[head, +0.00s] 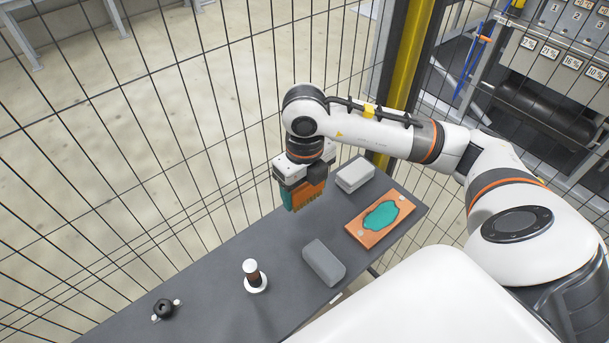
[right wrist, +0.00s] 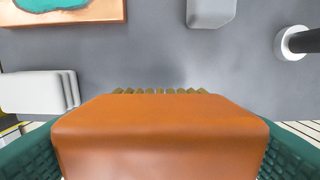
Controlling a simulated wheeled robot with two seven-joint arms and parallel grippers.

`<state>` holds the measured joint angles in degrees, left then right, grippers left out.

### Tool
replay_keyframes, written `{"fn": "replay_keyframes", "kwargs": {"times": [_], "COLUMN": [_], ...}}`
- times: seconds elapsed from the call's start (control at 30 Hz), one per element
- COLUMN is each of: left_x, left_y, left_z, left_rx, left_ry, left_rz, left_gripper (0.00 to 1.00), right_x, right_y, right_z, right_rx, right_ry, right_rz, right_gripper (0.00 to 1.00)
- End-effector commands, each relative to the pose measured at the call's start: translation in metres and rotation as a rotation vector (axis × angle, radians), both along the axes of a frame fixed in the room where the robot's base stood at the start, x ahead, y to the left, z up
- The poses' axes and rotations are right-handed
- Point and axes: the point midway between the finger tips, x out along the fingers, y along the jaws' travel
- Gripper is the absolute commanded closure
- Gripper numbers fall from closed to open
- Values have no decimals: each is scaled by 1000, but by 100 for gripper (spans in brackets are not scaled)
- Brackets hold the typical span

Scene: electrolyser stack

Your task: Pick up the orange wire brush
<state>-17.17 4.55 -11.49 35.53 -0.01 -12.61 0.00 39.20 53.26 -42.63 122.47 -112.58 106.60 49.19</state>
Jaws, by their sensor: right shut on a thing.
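The orange wire brush (head: 311,194) is held in my right gripper (head: 303,192) near the table's far edge in the head view. In the right wrist view the orange brush (right wrist: 160,135) fills the lower middle, with its brownish bristles showing along its far edge. A teal finger (right wrist: 25,155) presses on each side of it, so the right gripper is shut on the brush. The brush seems to hang above the table; the exact gap is hard to tell. My left gripper is not in view.
The grey table (head: 215,275) also bears a light grey block (head: 355,174), an orange plate with a teal patch (head: 365,232), a darker grey block (head: 324,262), a white-based upright item (head: 256,284) and a small black part (head: 163,309). A wire fence (head: 150,130) stands behind.

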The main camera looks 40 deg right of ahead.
Motion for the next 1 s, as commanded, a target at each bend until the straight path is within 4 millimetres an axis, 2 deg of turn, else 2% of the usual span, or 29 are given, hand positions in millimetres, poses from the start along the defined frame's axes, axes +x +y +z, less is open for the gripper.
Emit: {"fn": "replay_keyframes", "kwargs": {"times": [0.07,0.1,0.47,0.5,0.53,0.77,1.0], "left_x": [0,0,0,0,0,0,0], "left_y": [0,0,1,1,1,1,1], "left_z": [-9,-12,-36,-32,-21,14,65], "left_rx": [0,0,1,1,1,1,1], "left_ry": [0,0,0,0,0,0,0], "left_rz": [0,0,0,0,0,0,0], "left_gripper": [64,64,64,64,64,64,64], "right_x": [-1,-12,-82,-88,-88,-101,-127], "right_y": [-1,-2,-8,-8,-8,-8,-10], "right_z": [12,9,8,12,17,19,22], "right_rx": [-1,-3,-4,-3,-2,-3,-3], "right_ry": [-5,0,0,2,6,8,12], "right_rz": [2,1,2,0,-3,-6,-2], "right_gripper": [51,51,51,51,51,51,51]}}
